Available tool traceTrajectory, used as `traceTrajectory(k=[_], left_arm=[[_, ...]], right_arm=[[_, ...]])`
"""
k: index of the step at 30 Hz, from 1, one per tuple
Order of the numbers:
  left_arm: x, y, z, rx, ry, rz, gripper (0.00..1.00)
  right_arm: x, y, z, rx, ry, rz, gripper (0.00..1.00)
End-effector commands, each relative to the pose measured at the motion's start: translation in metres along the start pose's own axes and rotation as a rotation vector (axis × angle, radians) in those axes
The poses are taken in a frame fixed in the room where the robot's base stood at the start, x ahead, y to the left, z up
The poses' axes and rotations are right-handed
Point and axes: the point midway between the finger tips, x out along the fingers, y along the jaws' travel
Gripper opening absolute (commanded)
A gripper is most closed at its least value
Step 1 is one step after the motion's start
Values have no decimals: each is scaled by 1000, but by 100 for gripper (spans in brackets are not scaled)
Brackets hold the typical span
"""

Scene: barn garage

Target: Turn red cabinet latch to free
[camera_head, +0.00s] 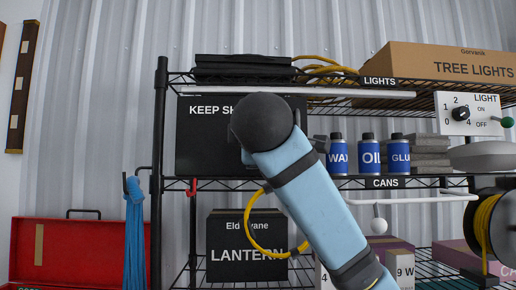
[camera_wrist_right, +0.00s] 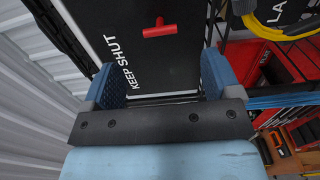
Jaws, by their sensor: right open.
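The black cabinet marked KEEP SHUT (camera_head: 205,150) stands on the middle shelf of the rack. In the head view my right arm covers its right part, and the latch is hidden there. In the right wrist view the cabinet's black front (camera_wrist_right: 125,45) fills the upper middle. The red T-shaped latch (camera_wrist_right: 158,28) shows on it near the top of the picture. My right gripper (camera_wrist_right: 161,78) is open, with its blue-padded fingers wide apart and nothing between them. The latch lies beyond the fingertips, roughly in line with the gap. My left gripper is in neither view.
Wax, oil and glue cans (camera_head: 369,156) stand right of my arm. A LANTERN box (camera_head: 230,262) and a yellow cable (camera_head: 254,236) are below. The rack's left post (camera_head: 158,180) stands beside the cabinet. A switch panel (camera_head: 468,114) is at the right.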

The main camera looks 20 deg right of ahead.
Motion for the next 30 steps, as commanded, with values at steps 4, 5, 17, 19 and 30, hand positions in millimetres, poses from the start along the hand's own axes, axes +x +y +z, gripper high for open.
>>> traceTrajectory(k=[4, 5, 17, 19, 30], left_arm=[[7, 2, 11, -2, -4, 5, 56], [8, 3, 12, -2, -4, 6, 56], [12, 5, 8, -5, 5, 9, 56], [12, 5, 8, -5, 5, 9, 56], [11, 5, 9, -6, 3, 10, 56]], right_arm=[[-30, -2, 0, 1, 2, 3, 83], [-34, -1, 0, 1, 2, 3, 83], [-52, 0, 0, 0, -1, 0, 83], [-52, 0, 0, 0, 0, 0, 83], [-47, -10, -1, 8, 6, -16, 83]])
